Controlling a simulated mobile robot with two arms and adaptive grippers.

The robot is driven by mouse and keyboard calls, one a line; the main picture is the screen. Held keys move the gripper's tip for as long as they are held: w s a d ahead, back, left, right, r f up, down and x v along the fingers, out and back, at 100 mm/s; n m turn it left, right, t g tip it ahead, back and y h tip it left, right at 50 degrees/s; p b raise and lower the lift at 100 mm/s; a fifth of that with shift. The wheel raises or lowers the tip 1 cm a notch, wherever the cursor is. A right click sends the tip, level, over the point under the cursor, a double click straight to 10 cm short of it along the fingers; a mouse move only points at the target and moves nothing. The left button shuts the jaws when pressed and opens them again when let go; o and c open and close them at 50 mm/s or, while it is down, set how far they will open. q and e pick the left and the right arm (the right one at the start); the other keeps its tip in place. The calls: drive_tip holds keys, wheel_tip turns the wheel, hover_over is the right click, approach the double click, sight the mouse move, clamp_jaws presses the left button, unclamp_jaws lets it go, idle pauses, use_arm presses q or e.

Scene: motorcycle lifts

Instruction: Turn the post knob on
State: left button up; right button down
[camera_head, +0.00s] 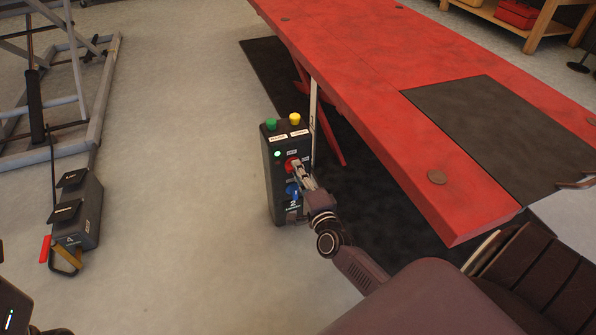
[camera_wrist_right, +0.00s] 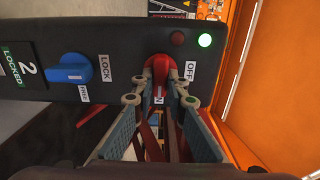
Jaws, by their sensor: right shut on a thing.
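The dark control post (camera_head: 272,195) stands upright beside the red lift table. Its red knob (camera_head: 291,165) is on the front face, above a blue knob (camera_head: 292,190). My right gripper (camera_head: 299,172) reaches it from the lower right and is shut on the red knob. In the right wrist view the red knob (camera_wrist_right: 159,70) sits between the fingertips, beside an OFF label (camera_wrist_right: 190,70). Another label, partly hidden, shows an N between the fingers. A green lamp (camera_wrist_right: 205,40) is lit next to a dark red lamp (camera_wrist_right: 178,38).
The red lift table (camera_head: 340,65) runs close along the right of the post. A blue knob (camera_wrist_right: 72,72) with LOCK and FREE labels is near my fingers. A grey pedal box (camera_head: 85,215) and lift frame (camera_head: 75,90) stand left. Floor between is clear.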

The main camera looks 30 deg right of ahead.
drive_tip(key=shift+f, duration=0.1)
drive_tip(key=c, duration=1.9)
unclamp_jaws()
drive_tip(key=shift+c, duration=0.2)
drive_tip(key=v, duration=1.2)
